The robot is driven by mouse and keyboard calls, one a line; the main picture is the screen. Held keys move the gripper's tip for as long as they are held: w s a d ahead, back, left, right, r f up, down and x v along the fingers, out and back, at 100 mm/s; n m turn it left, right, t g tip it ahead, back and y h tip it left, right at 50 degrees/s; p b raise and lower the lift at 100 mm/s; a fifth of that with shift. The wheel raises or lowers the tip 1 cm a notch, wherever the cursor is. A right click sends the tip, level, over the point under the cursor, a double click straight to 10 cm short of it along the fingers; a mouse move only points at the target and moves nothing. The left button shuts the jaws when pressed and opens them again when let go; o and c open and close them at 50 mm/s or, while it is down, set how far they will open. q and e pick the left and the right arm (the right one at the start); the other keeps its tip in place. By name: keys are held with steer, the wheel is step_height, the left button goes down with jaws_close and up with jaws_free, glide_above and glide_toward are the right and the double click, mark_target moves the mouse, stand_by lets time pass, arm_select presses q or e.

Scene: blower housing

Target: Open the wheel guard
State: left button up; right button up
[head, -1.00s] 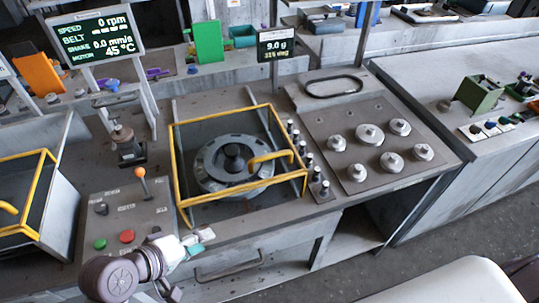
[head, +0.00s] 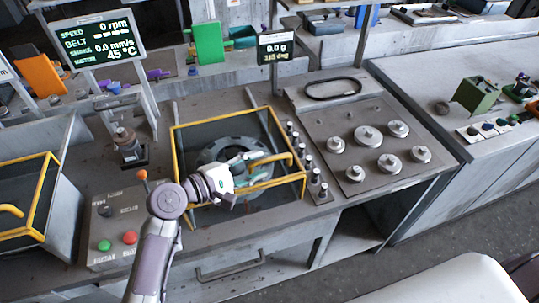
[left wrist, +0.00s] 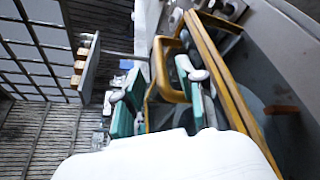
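The wheel guard (head: 221,116) is a yellow-framed, see-through cover lying closed over the grey wheel (head: 210,154) in the head view. Its yellow loop handle (head: 284,156) stands near the front right of the guard. My left gripper (head: 252,167) is over the guard's front part at the handle and hides part of the wheel. In the left wrist view, the two teal-padded fingers (left wrist: 160,97) are apart, with the yellow handle (left wrist: 160,68) between them. I see no clear grip on it. My right gripper is not in view.
A control box (head: 122,222) with green and red buttons and an orange-tipped lever stands left of the guard. A second yellow-framed bin (head: 48,185) is farther left. Several round weights (head: 367,137) sit on a panel at right. Screens (head: 98,42) stand behind.

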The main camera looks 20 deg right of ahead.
mark_target(264, 162)
arm_select(q)
steer(key=x, duration=0.4)
steer(key=shift+w+d+f, duration=0.1)
steer(key=shift+w+d, duration=0.05)
steer(key=shift+d, duration=0.2)
jaws_close()
